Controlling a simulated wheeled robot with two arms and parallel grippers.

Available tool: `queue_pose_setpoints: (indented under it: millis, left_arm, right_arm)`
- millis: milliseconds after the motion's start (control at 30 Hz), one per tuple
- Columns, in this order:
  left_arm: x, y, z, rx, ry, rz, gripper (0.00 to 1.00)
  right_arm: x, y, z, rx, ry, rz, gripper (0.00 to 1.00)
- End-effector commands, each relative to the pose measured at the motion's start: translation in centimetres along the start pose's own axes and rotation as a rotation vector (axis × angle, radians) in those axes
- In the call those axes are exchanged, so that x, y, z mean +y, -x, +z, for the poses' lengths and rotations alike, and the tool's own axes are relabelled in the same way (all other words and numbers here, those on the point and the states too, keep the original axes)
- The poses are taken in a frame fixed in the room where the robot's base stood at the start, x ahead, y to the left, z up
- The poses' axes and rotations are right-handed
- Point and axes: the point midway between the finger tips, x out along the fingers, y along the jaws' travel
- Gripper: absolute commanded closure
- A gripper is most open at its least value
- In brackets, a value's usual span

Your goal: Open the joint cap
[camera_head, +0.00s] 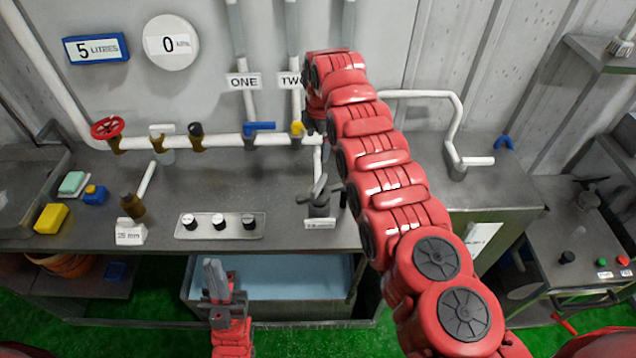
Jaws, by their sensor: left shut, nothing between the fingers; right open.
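A white pipe (230,141) runs along the back of the grey bench. It carries a fitting with a pale top (160,131), one with a dark cap (196,129), a blue lever (259,126) and a yellow-topped fitting (297,128). I cannot tell which of these is the joint cap. My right gripper (317,124) points down by the pipe, just right of the yellow-topped fitting; its fingers are partly hidden by the arm, and contact is unclear. My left gripper (214,277) is shut and empty, pointing up in front of the bench, well away from the pipe.
A red handwheel (107,128) is at the pipe's left. A grey cross-handled tap (319,194) stands below my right gripper. A panel with dark knobs (220,226), a brass fitting (132,205) and a yellow block (51,218) lie on the bench. My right arm hides the bench's middle right.

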Motion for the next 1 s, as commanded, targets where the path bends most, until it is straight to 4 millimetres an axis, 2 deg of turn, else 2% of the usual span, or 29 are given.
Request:
queue_pose_setpoints:
  millis: [33, 100, 200, 300, 567, 933, 1000]
  left_arm:
    - [0.0, -0.3, -0.1, 0.000, 0.000, 0.000, 1.00]
    - [0.0, -0.4, -0.1, 0.000, 0.000, 0.000, 1.00]
    - [0.0, -0.4, -0.1, 0.000, 0.000, 0.000, 1.00]
    - [0.0, -0.1, 0.0, 0.000, 0.000, 0.000, 1.00]
    - [0.1, 2.8, 0.5, 0.000, 0.000, 0.000, 1.00]
    - [0.5, 9.5, 1.6, 0.000, 0.000, 0.000, 1.00]
    - [0.5, 9.8, 1.7, 0.000, 0.000, 0.000, 1.00]
  right_arm:
    - [-1.0, 2.0, -0.6, 0.012, 0.046, -0.059, 0.00]
    - [-2.5, 3.7, -1.2, 0.028, 0.098, -0.128, 0.00]
    - [-3.8, 5.0, -1.6, 0.042, 0.138, -0.183, 0.00]
    - [-4.2, 5.0, -1.8, 0.047, 0.150, -0.199, 0.00]
    - [-4.8, 2.0, -1.9, 0.048, 0.148, -0.200, 0.00]
    - [-6.0, -4.8, -2.0, 0.046, 0.147, -0.193, 0.00]
    - [-6.3, -6.0, -2.1, 0.046, 0.147, -0.196, 0.00]
